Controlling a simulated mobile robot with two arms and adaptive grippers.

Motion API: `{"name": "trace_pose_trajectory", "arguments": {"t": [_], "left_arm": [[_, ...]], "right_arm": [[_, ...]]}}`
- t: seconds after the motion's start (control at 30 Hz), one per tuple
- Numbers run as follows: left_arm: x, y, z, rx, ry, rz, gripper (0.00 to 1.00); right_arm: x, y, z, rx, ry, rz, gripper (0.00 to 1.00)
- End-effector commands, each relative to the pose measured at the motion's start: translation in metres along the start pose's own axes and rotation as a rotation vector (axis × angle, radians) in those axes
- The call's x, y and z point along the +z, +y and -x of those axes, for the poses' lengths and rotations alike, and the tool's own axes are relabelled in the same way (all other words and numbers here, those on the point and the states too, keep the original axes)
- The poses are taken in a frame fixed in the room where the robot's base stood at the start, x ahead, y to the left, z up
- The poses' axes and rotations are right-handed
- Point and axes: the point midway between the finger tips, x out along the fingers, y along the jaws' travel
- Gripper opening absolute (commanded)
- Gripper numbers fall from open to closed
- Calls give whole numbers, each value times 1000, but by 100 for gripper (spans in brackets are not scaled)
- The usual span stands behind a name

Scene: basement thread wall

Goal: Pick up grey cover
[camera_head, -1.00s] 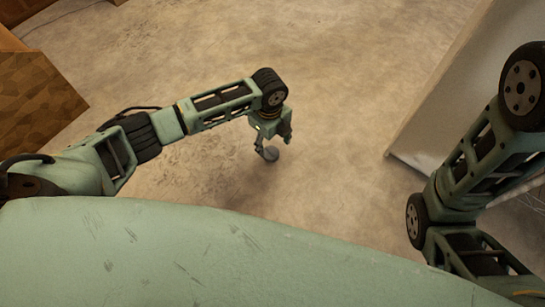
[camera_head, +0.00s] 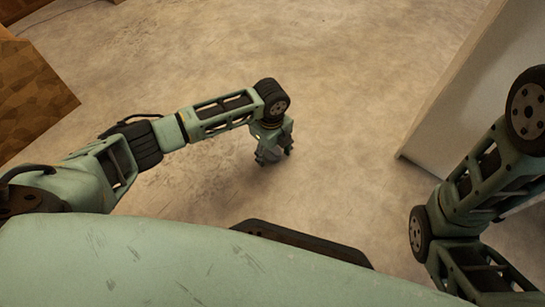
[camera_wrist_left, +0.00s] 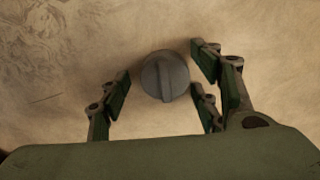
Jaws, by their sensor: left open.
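The grey cover (camera_wrist_left: 165,77) is a round grey cap with a raised bar across its top, in the left wrist view. It lies on the bare floor. My left gripper (camera_wrist_left: 163,88) is open, with its green-padded fingers on both sides of the cover; a gap shows on the left side, and the right fingers are close to its edge. In the head view my left gripper (camera_head: 271,157) points down at the floor and mostly hides the cover. My right arm is at the right of the head view, but its gripper is out of the picture.
A white panel or cabinet (camera_head: 470,105) stands on the right, near my right arm. A brown patterned wooden box (camera_head: 35,95) is at the left. The concrete floor (camera_head: 330,70) beyond my left gripper is clear.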

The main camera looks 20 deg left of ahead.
Motion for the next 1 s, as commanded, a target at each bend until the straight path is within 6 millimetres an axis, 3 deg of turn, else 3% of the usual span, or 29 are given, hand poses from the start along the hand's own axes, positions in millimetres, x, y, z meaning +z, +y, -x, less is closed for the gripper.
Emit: {"name": "trace_pose_trajectory", "arguments": {"t": [0.23,0.57,1.0], "left_arm": [[0,0,-1,-1,0,0,57],[0,0,-1,0,0,0,30],[0,0,1,-1,0,0,27]], "right_arm": [[0,0,1,0,0,0,40],[0,0,1,0,0,0,40],[1,0,-1,0,-1,0,40]]}}
